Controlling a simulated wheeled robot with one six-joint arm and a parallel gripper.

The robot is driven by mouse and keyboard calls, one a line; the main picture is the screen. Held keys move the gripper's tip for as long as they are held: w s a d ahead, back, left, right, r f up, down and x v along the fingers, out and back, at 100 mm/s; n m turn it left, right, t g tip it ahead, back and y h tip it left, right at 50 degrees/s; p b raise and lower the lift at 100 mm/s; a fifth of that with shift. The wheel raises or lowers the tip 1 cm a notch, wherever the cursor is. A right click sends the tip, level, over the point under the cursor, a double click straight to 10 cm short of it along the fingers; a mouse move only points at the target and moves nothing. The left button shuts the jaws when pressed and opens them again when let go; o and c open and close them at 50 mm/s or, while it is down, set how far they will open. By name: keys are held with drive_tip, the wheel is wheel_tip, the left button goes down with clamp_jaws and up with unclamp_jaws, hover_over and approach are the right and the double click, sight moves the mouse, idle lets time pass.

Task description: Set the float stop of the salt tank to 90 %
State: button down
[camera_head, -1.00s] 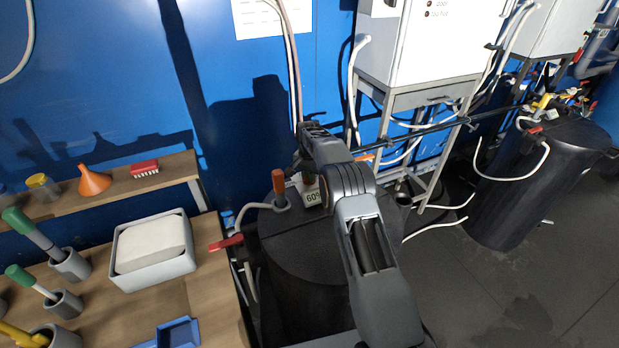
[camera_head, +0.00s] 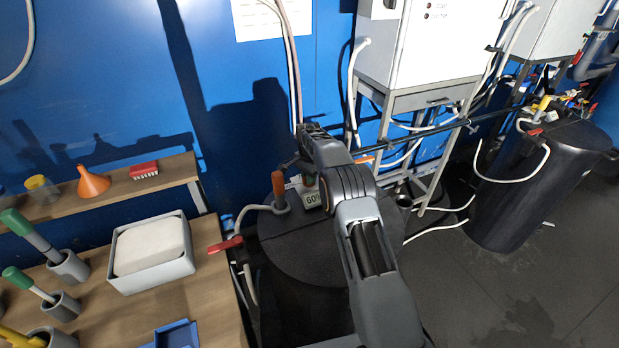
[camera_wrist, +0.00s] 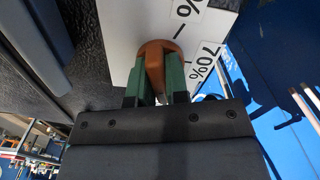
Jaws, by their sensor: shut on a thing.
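The salt tank (camera_head: 320,255) is a black drum with a flat round lid in the middle of the head view. A white scale plate (camera_wrist: 119,45) fills the upper middle of the wrist view, with a 70% label (camera_wrist: 206,57) and another partly cut-off label. A label that looks like 60% (camera_head: 313,199) shows in the head view. My gripper (camera_wrist: 153,84) is shut on an orange-brown knob (camera_wrist: 155,55), its green pads on both sides, close to the plate. My arm hides most of the knob in the head view.
An upright orange handle (camera_head: 278,186) stands on the lid, left of the scale. A red lever (camera_head: 226,244) is at the tank's left. A wooden bench (camera_head: 205,295) with a grey tray (camera_head: 155,280) lies left; a metal stand (camera_head: 435,140) and a second black tank (camera_head: 525,190) are right.

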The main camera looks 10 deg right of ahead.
drive_tip(key=c, duration=1.1)
unclamp_jaws()
drive_tip(key=shift+r, duration=0.1)
wheel_tip(320, 180, up, 14)
drive_tip(key=shift+f, duration=0.15)
